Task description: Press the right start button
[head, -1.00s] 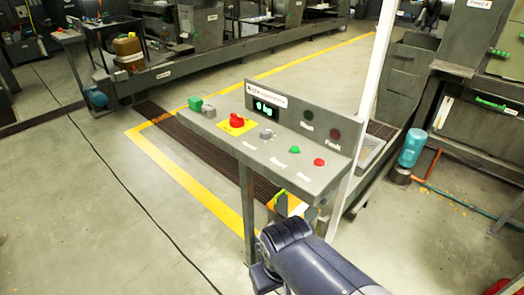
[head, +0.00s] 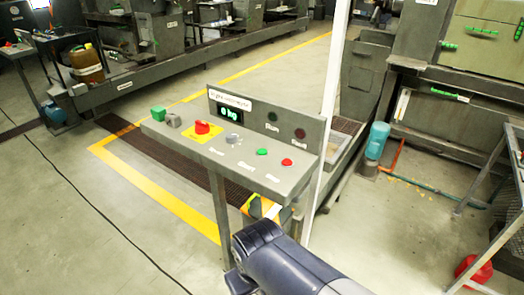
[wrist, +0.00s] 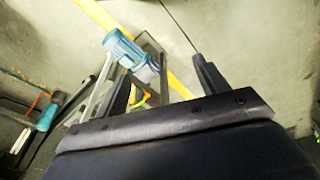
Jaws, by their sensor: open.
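The grey control panel (head: 225,165) stands on a post in the middle of the head view. Its green button (head: 262,152) is on the right half of the sloped top, left of a red button (head: 287,162). The small labels are too blurred to read surely. My arm comes in from the lower right, below and in front of the panel; my gripper's fingers are hidden there. In the wrist view my gripper (wrist: 163,85) has two dark fingers spread apart with nothing between them in its grasp. The buttons do not show in that view.
A red knob (head: 203,127) on a yellow plate and a green block (head: 158,113) sit further left on the panel. A white pole (head: 328,110) rises just right of the panel. A teal motor (head: 377,140) stands further right. Open floor lies at left.

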